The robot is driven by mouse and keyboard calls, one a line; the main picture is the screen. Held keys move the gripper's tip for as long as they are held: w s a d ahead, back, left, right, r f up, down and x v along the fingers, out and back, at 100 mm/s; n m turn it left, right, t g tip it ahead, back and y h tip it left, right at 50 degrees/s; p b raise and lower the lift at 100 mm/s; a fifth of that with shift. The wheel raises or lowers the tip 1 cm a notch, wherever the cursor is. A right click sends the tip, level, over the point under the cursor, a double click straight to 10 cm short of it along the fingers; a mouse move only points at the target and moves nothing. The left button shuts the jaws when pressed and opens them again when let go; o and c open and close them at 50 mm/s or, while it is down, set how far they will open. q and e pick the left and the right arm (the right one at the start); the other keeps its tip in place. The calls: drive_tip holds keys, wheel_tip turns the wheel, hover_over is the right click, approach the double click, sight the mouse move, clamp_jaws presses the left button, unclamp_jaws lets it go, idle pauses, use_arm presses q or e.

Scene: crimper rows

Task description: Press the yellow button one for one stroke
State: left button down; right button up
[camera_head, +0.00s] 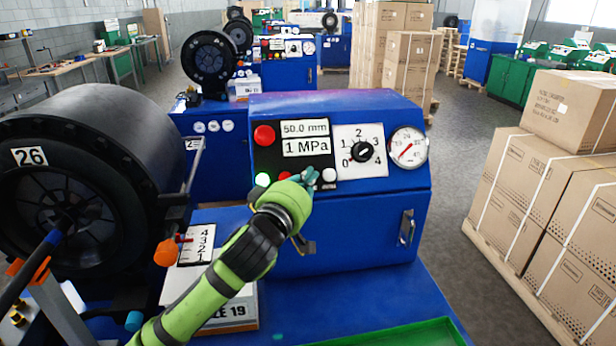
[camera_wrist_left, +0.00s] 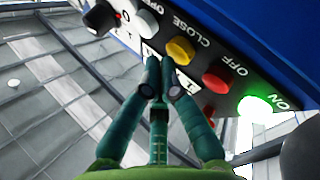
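The yellow button (camera_wrist_left: 181,50) is in the left wrist view, in a row on the blue machine's panel, with CLOSE lettered beside it. In the head view it is hidden behind my left gripper. My left gripper (camera_head: 309,177) is in front of the panel's lower button row, between a red and a white button. In the left wrist view its fingers (camera_wrist_left: 162,80) come together at the tips, shut with nothing between them, just beside the yellow button in the picture. I cannot tell whether the tips touch the panel. My right gripper is not in view.
Next to the yellow button are the red OFF button (camera_wrist_left: 217,80) and white OPEN button (camera_wrist_left: 147,22). The green ON button (camera_head: 262,179) is lit. A display (camera_head: 305,138) reads 50.0 mm and 1 MPa. A knob (camera_head: 362,151) and gauge (camera_head: 407,147) are right.

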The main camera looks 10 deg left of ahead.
use_arm(q)
drive_tip(key=shift+w+a+f, duration=0.15)
drive_tip(key=shift+w+f, duration=0.1)
drive_tip(key=shift+w, duration=0.05)
idle(0.6)
idle(0.4)
drive_tip(key=shift+s+d+r+p, duration=0.25)
drive_tip(key=shift+s+r+p, duration=0.1)
drive_tip(key=shift+s+r, duration=0.25)
drive_tip(key=shift+f, duration=0.1)
drive_tip(key=s+r+p, duration=0.1)
drive_tip(key=s+d+p, duration=0.1)
drive_tip(key=s+r+p, duration=0.1)
drive_tip(key=s, duration=0.1)
drive_tip(key=shift+d+r, duration=0.3)
drive_tip(key=shift+r, duration=0.05)
idle(2.1)
